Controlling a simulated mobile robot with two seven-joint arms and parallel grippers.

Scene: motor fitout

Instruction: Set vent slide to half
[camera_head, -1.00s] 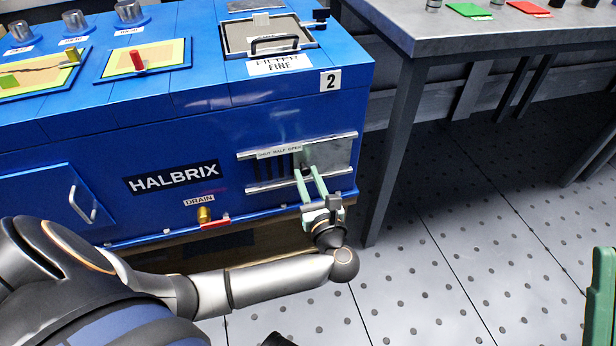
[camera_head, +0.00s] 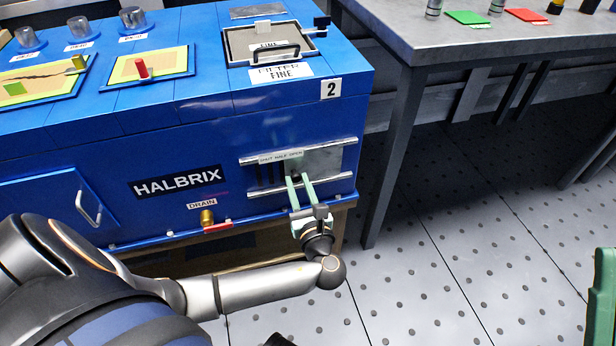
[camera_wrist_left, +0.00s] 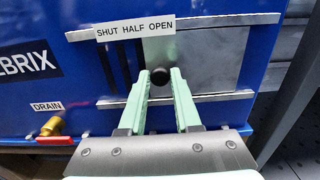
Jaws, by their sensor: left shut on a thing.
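The vent slide is a grey plate (camera_head: 322,162) between two silver rails on the front of the blue HALBRIX machine. It also shows in the left wrist view (camera_wrist_left: 205,60). Its dark round knob (camera_wrist_left: 160,77) sits between my left gripper's pale green fingertips (camera_wrist_left: 160,80), which are shut on it. In the wrist view the knob is below the OPEN end of the SHUT HALF OPEN label (camera_wrist_left: 135,29), and dark slots (camera_wrist_left: 115,66) show left of the plate. In the head view my left gripper (camera_head: 299,180) reaches up to the slide. My right gripper is not in view.
A brass drain fitting (camera_head: 207,217) with a red handle is low and left of the slide. A grey metal table (camera_head: 420,40) stands to the right. The perforated floor (camera_head: 450,270) between is clear. A green upright piece (camera_head: 605,290) is at the right edge.

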